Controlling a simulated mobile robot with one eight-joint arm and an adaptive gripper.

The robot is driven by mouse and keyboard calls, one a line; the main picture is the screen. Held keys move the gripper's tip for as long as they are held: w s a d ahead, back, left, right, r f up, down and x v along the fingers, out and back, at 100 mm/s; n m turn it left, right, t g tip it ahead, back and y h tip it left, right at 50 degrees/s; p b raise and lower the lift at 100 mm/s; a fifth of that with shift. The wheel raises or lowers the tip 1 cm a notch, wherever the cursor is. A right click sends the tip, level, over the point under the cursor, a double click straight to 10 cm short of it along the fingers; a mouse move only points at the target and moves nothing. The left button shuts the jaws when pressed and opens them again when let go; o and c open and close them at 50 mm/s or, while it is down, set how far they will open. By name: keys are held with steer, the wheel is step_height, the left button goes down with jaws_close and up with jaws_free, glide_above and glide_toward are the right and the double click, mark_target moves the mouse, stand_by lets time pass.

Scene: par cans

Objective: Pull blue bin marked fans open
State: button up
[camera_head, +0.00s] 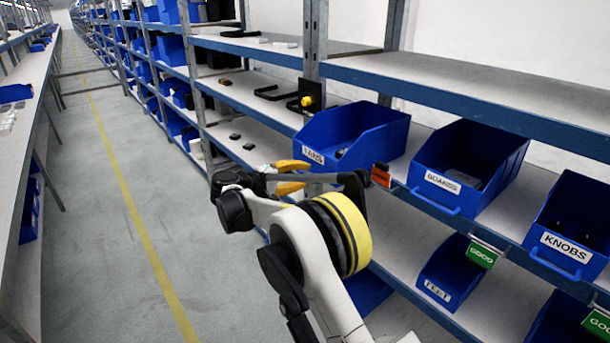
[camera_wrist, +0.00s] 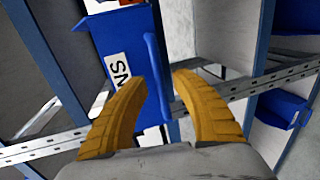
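The blue bin marked FANS (camera_head: 368,133) sits on the middle shelf, its white label (camera_head: 313,155) on the front face. Dark items show inside it. In the wrist view, the bin's front (camera_wrist: 118,38) is turned sideways, with part of the label (camera_wrist: 118,78) visible and a blue handle bar (camera_wrist: 153,62) along its edge. My gripper (camera_head: 283,176) is just in front of the bin. In the wrist view its two yellow fingers (camera_wrist: 160,82) are apart, with the handle bar between them in the picture. I cannot tell whether they touch it.
Blue bins marked BOARDS (camera_head: 440,182) and KNOBS (camera_head: 567,247) stand to the right on the same shelf. A small orange-red tag (camera_head: 381,175) is on the shelf edge. Another shelf (camera_head: 440,75) runs above. The aisle floor (camera_head: 90,200) at left is clear.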

steer(key=v, duration=1.1)
steer(key=s+d+r+m+g+y, duration=0.1)
steer(key=s+d+r+g+y, duration=0.2)
steer(key=s+d, duration=0.5)
steer(key=s+d+r+m+y, duration=0.1)
steer(key=s+d+r+y, duration=0.25)
steer(key=d, duration=0.85)
steer(key=s+d+f+m+y, duration=0.1)
steer(key=s+f+y, duration=0.1)
steer(key=s, duration=0.7)
steer(key=s+d+f+m+y, duration=0.2)
steer(key=s, duration=0.7)
steer(key=s+d+f+m+t+y, duration=0.1)
steer(key=s+f+m+y, duration=0.1)
steer(key=s, duration=0.8)
steer(key=shift+d+f, duration=0.25)
steer(key=shift+f, duration=0.35)
steer(key=shift+w, duration=0.1)
